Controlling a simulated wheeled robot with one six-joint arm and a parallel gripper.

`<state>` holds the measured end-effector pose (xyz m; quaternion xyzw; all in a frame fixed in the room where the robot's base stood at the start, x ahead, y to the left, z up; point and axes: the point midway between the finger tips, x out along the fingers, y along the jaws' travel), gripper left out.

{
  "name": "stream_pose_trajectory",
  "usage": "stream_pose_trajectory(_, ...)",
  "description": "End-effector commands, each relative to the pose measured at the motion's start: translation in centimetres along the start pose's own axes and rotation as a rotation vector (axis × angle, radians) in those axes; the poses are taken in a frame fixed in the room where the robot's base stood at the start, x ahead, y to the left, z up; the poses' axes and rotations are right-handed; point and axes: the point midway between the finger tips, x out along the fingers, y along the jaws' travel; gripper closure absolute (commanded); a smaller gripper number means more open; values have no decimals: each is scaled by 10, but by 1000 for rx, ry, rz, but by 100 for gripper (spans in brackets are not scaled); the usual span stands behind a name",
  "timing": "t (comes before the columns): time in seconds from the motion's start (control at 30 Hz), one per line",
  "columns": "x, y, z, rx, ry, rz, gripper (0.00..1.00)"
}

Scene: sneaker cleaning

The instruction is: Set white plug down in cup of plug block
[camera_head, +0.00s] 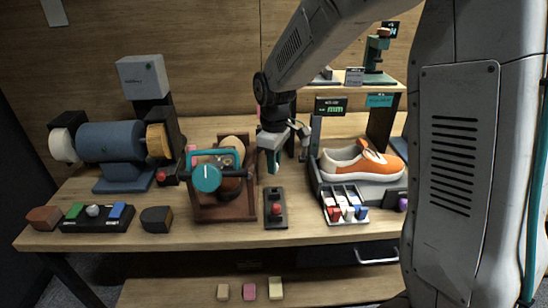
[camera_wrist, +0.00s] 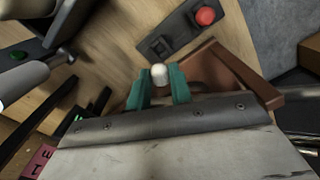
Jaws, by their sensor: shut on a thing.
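My gripper (camera_head: 273,165) hangs over the middle of the bench, just right of the brown wooden frame. In the wrist view its teal fingers (camera_wrist: 160,88) are shut on the white plug (camera_wrist: 160,74), whose rounded white end shows between the tips. The plug cannot be made out in the head view. A dark block (camera_head: 275,210) with a red knob and a square dark part lies below the gripper; it also shows in the wrist view (camera_wrist: 182,33). A white rack (camera_head: 347,217) with red, white and blue pieces stands to the right. I cannot tell which is the plug block.
The wooden frame (camera_head: 225,214) with a teal-knobbed device stands close left of the gripper. An orange and white sneaker (camera_head: 361,161) sits in a grey tray at right. A blue grinder (camera_head: 112,142) and a black tray (camera_head: 97,226) stand at left. Bare bench shows around the dark block.

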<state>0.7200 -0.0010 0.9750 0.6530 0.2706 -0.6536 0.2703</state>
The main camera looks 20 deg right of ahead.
Motion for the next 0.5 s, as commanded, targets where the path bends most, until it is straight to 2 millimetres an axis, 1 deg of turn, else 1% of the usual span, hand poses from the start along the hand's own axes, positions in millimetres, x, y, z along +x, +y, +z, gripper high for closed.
stream_pose_trajectory(0.3, 30, 0, 0, 0, -1, -1, 99)
stream_pose_trajectory(0.5, 42, 0, 0, 0, -1, -1, 99)
